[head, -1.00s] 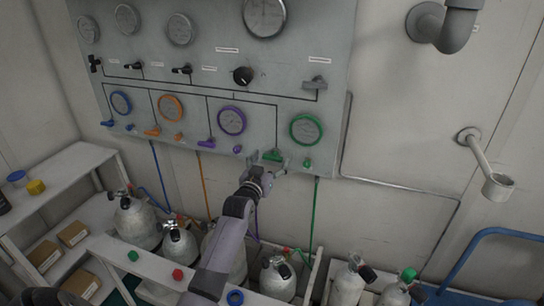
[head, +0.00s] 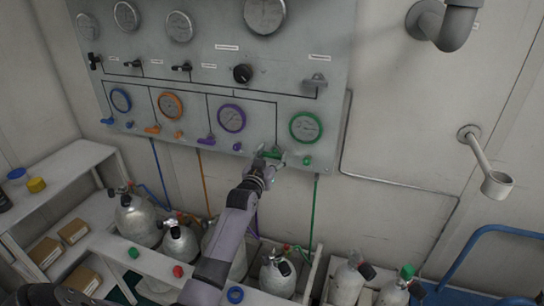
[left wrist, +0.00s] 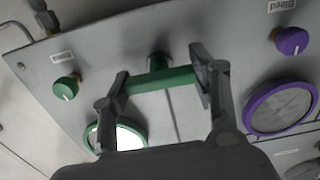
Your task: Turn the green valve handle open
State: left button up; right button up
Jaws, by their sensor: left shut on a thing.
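The green valve handle (head: 272,154) is a short bar on the grey panel (head: 150,66), below and left of the green-rimmed gauge (head: 306,127). It lies roughly crosswise in the head view. My left gripper (head: 268,156) reaches up to it from below and is shut on it. In the left wrist view the green handle (left wrist: 160,80) spans the space between the two fingers of my left gripper (left wrist: 162,82), with its stem behind. My right gripper is not in view.
A small green knob (head: 307,160) sits right of the handle, and a purple valve handle (head: 206,141) and purple knob (head: 237,147) to its left. Several gas cylinders stand below on a white rack. A bent pipe (head: 457,25) juts out at the upper right.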

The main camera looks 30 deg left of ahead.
pick_arm(q)
jog(key=c, duration=0.4)
jog(key=shift+c, duration=0.2)
jog(key=n, duration=0.3)
jog(key=n+p, duration=0.1)
jog(key=n, duration=0.2)
jog(key=shift+n, duration=0.4)
jog(key=n, duration=0.4)
jog(key=shift+a+f+n+p, duration=0.1)
jog(key=shift+n+p, duration=0.2)
jog(key=shift+n, duration=2.2)
